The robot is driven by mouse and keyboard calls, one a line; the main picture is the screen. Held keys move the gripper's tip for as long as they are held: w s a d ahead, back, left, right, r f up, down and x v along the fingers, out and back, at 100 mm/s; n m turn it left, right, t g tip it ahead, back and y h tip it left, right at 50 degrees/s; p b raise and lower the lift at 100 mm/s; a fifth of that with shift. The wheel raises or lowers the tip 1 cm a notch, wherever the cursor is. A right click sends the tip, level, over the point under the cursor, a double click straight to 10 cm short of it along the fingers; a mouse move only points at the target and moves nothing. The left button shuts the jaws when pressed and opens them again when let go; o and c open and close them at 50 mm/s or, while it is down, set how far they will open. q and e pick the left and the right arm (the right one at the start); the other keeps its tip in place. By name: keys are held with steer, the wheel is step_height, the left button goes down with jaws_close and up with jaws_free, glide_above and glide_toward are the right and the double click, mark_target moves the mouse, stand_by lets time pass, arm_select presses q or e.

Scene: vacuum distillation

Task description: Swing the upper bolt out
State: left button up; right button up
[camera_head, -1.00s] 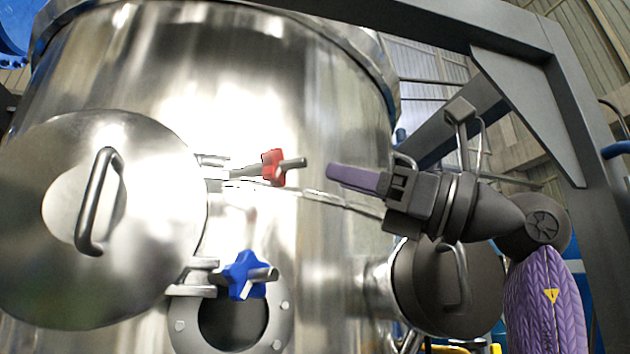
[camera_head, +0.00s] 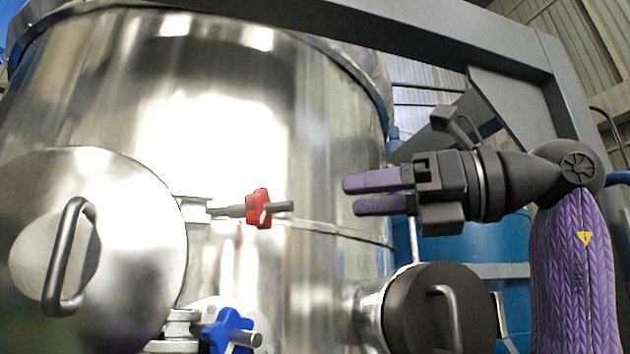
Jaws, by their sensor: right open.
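The upper bolt with its red knob (camera_head: 259,208) sticks out to the right from a bracket beside the round hatch (camera_head: 120,215) on the steel vessel. Its threaded end (camera_head: 281,207) points towards my right gripper. The lower bolt with a blue knob (camera_head: 228,331) sits below it at the hatch's lower right edge. My right gripper (camera_head: 355,196) is to the right of the red knob, apart from it, at about the same height. Its two purple fingers point left, one above the other, with a gap and nothing between them. My left gripper is not in view.
The steel vessel (camera_head: 320,130) fills the left and middle. A dark side port cover with a handle (camera_head: 425,310) stands below my right gripper. A grey steel frame (camera_head: 520,62) runs overhead and down the right side. Space between red knob and gripper is clear.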

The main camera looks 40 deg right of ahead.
mark_target(292, 206)
steer(key=x, duration=0.7)
steer(key=shift+p, duration=0.3)
steer(key=shift+w+d, duration=0.1)
jaws_close()
stand_by(0.8)
